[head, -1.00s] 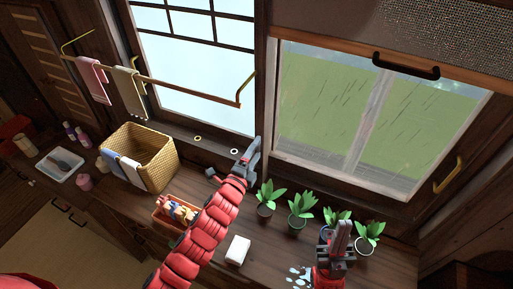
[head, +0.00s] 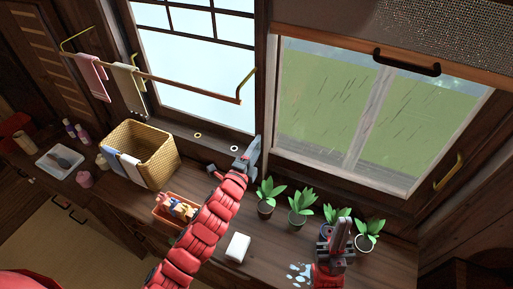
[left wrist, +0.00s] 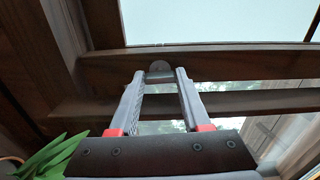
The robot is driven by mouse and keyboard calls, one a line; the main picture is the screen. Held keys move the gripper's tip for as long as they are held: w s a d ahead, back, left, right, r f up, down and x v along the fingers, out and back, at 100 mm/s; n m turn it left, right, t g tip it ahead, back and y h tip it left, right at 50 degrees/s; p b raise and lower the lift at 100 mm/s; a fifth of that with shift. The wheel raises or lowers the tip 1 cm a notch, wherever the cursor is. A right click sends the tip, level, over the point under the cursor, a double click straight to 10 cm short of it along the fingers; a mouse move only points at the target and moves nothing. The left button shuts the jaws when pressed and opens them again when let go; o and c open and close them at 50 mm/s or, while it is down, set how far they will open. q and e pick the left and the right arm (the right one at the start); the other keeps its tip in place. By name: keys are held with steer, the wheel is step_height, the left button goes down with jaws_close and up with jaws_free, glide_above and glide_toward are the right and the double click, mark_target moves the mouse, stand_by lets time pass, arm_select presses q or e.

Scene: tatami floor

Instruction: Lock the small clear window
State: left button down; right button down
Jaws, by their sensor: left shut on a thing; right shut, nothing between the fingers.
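The small clear window (head: 195,70) is at the upper left in the head view, with dark bars across pale glass. My left gripper (head: 254,148) is at the lower right corner of its frame. In the left wrist view, a small rounded grey latch (left wrist: 160,68) sits on the wooden window rail. It lies between the fingertips of my left gripper (left wrist: 159,78), which is shut on it. The latch is hidden in the head view, and I cannot tell its exact angle. My right gripper (head: 342,225) is shut and empty, pointing up above the counter.
A larger rain-streaked window (head: 330,110) is on the right. Several potted plants (head: 301,203) stand below it, close to both grippers. A wicker basket (head: 160,165), an orange box (head: 160,220) and a white block (head: 237,247) are on the counter.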

arm_select(q)
steer(key=shift+n+b, duration=0.5)
steer(key=shift+n, duration=0.7)
steer(key=shift+c, duration=1.8)
jaws_free()
steer(key=v, duration=1.7)
steer(key=shift+s+b, duration=0.25)
steer(key=shift+b, duration=0.05)
